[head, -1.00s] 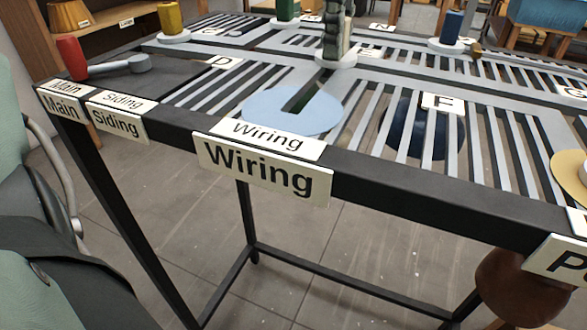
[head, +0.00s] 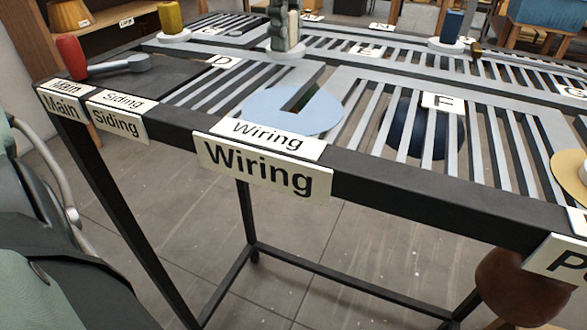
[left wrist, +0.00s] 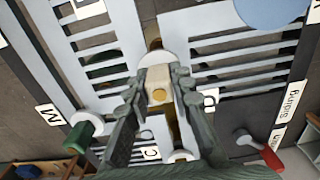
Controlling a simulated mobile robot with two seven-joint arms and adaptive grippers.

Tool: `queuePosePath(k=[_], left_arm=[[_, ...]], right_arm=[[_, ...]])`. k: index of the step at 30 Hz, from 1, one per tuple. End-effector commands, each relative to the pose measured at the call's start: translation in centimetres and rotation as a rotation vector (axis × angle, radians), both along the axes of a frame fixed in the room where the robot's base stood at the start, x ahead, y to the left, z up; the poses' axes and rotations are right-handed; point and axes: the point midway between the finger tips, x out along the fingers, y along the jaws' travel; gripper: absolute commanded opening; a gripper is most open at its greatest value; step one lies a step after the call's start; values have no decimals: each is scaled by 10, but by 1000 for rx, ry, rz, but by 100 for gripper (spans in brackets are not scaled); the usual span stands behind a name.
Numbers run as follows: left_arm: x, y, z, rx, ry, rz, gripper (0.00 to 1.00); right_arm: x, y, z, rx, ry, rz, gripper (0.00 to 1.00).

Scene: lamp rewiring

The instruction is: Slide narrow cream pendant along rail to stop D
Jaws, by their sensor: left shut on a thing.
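The narrow cream pendant has a cream post (left wrist: 158,78) on a pale round base (head: 272,54), which sits on the grey slotted rail plate. In the left wrist view its base (left wrist: 150,60) shows just beyond my fingertips. My left gripper (head: 286,38) is upright over the base and shut on the post, which it mostly hides in the head view. The stop D label (head: 222,62) lies to the left of and a little nearer than the pendant, apart from it. My right gripper is not in view.
A yellow post (head: 171,18) on a white base stands at the far left, and a blue post (head: 451,25) at the far right. A green post (left wrist: 78,138) shows in the left wrist view. A red-handled lever (head: 70,56) lies near the left corner. A pale blue disc (head: 275,112) lies in front.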

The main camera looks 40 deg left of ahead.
Motion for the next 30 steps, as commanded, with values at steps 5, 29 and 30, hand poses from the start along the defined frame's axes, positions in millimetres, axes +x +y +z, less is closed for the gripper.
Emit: queuePosePath(k=[5, 29, 30], left_arm=[[-4, 18, 1, -3, -2, 1, 0], [-16, 65, 0, -1, 0, 0, 0], [-16, 65, 0, -1, 0, 0, 26]], right_arm=[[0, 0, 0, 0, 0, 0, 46], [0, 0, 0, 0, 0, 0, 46], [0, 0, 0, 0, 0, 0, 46]])
